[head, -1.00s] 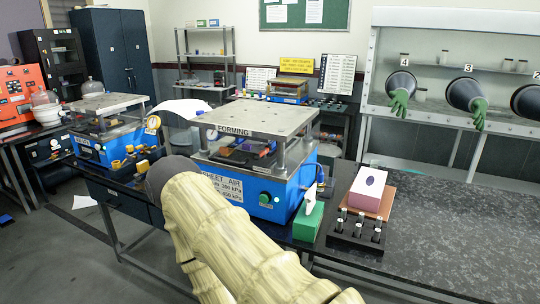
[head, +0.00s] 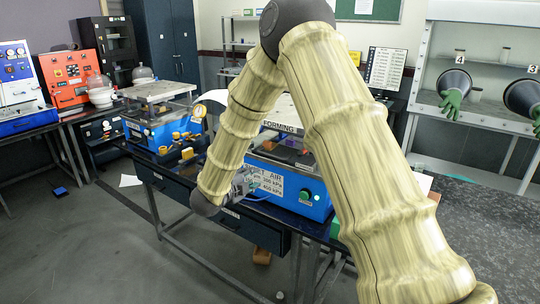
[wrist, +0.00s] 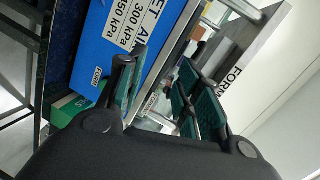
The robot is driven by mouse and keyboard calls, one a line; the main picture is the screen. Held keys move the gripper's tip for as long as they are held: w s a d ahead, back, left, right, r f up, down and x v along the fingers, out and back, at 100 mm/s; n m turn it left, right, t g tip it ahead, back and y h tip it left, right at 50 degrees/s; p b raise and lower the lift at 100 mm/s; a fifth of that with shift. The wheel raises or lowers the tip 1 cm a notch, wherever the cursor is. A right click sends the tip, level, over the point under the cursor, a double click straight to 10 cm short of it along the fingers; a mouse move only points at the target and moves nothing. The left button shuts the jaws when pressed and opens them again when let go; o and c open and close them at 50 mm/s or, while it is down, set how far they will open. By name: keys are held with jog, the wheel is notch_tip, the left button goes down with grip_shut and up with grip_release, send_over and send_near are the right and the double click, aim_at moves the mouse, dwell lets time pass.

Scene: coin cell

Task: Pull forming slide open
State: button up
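The forming press has a blue base (head: 312,204) with a pressure label on its front and a grey top plate marked FORMING (head: 281,126). My arm covers much of it in the head view. The slide itself cannot be made out clearly in the gap between base and plate. My gripper (head: 240,186) is at the press's front left, partly hidden by my arm. In the wrist view my gripper (wrist: 156,95) has its green-padded fingers apart, pointing at the gap beside the blue base (wrist: 122,35). I see nothing clearly held, and cannot tell whether a finger touches the press.
A second blue press (head: 160,130) stands to the left on the same bench, with small yellow parts (head: 187,153) near it. An orange machine (head: 66,77) is farther left. A glovebox (head: 475,85) stands at the back right. The floor at front left is mostly clear.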

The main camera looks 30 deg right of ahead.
aim_at(269, 156)
notch_tip(269, 156, up, 6)
jog(key=d+m+g+h, duration=0.1)
jog(key=d+m+g, duration=0.1)
jog(key=m, duration=0.2)
jog(key=shift+n, duration=0.3)
jog(key=p+x, duration=0.1)
jog(key=x, duration=0.2)
jog(key=p+x, duration=0.2)
jog(key=x, duration=0.2)
jog(key=p+x, duration=0.2)
jog(key=x, duration=0.1)
jog(key=shift+w+f, duration=0.15)
jog(key=shift+w, duration=0.35)
